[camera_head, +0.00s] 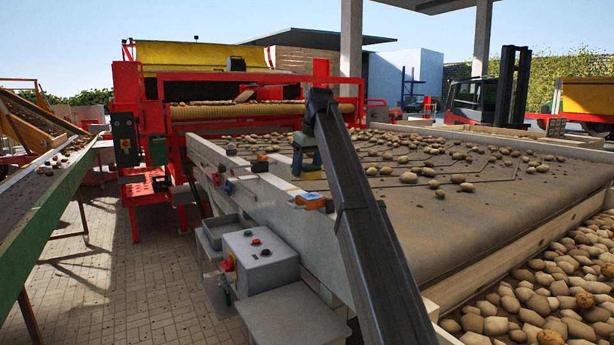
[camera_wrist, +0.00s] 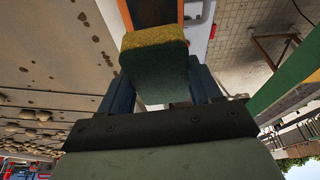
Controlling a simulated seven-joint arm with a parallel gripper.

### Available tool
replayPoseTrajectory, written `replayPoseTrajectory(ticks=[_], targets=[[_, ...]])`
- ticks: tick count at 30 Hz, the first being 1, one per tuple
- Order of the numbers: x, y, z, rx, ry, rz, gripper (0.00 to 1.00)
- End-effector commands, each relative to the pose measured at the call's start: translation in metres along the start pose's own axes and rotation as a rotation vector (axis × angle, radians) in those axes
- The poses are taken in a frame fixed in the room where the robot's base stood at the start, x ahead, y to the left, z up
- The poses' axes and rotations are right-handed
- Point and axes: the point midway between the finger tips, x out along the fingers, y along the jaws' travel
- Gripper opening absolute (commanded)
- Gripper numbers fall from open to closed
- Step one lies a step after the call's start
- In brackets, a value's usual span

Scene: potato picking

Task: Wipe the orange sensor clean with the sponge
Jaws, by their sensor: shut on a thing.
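My gripper (camera_head: 306,160) points down over the side rail of the conveyor and is shut on the sponge (camera_head: 312,176). In the wrist view, the sponge (camera_wrist: 154,62) shows a yellow face and a dark green body between the two fingers. The orange sensor (camera_head: 311,201) sits on the rail just in front of the sponge in the head view. In the wrist view, the orange sensor (camera_wrist: 153,12) shows an orange edge around a dark face, cut off by the top of the picture. The sponge overlaps its lower edge there; I cannot tell whether they touch.
The conveyor belt (camera_head: 470,215) with scattered potatoes lies to the right of the rail. A grey control box (camera_head: 261,258) with buttons stands below the rail. A potato-filled bin (camera_head: 545,300) is at lower right.

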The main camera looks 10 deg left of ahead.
Motion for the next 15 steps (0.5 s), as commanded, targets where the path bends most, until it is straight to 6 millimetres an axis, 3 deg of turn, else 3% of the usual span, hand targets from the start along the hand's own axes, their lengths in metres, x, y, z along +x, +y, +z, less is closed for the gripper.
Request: replayPoseTrajectory(ticks=[9, 15], targets=[[-0.026, 0.0, -0.009, 0.0, 0.001, 0.0, 0.39], [-0.029, 0.0, -0.009, 0.0, 0.0, 0.0, 0.39]])
